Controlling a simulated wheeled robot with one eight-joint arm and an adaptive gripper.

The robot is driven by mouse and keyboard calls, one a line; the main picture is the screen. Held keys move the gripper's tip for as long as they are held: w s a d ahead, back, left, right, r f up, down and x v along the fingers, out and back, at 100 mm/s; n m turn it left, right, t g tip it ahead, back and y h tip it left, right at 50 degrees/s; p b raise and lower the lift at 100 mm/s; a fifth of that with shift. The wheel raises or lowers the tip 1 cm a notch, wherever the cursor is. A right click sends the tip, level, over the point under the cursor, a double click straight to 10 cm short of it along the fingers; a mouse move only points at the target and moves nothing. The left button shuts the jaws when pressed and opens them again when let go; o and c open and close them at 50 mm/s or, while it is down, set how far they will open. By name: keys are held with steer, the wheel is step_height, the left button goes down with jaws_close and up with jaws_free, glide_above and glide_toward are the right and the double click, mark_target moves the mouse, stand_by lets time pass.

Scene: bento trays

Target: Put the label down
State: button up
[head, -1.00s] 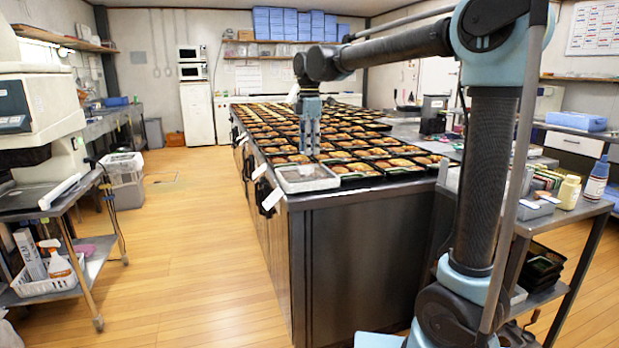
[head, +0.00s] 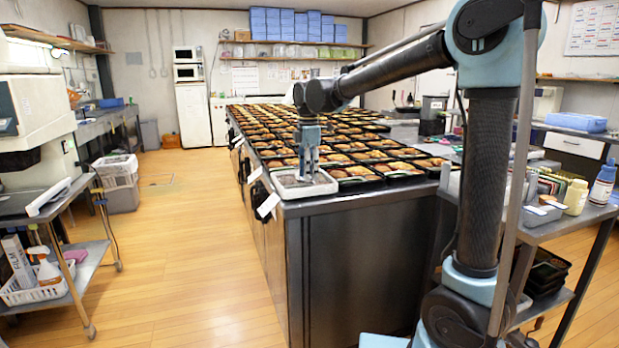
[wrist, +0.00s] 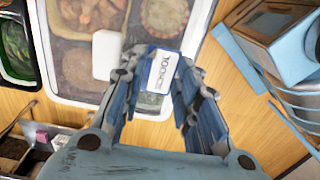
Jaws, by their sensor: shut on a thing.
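My gripper (wrist: 157,82) is shut on a small white and blue label (wrist: 161,72) with dark print, seen between the fingertips in the wrist view. In the head view my gripper (head: 308,178) points straight down over the white-rimmed tray (head: 328,187) at the near left corner of the long counter. In the wrist view, the pale rim of this tray (wrist: 42,62) and food in its compartments lie below the label. I cannot tell whether the label touches it. A blank white rounded piece (wrist: 107,55) shows left of the label.
Rows of black bento trays (head: 352,172) with food crowd the steel counter (head: 370,200). White tags (head: 268,205) hang at its left side. A side cart with bottles (head: 576,197) stands at the right.

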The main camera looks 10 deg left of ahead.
steer(key=shift+f, duration=0.9)
steer(key=o, duration=0.7)
steer(key=shift+c, duration=0.2)
step_height(320, 180, up, 12)
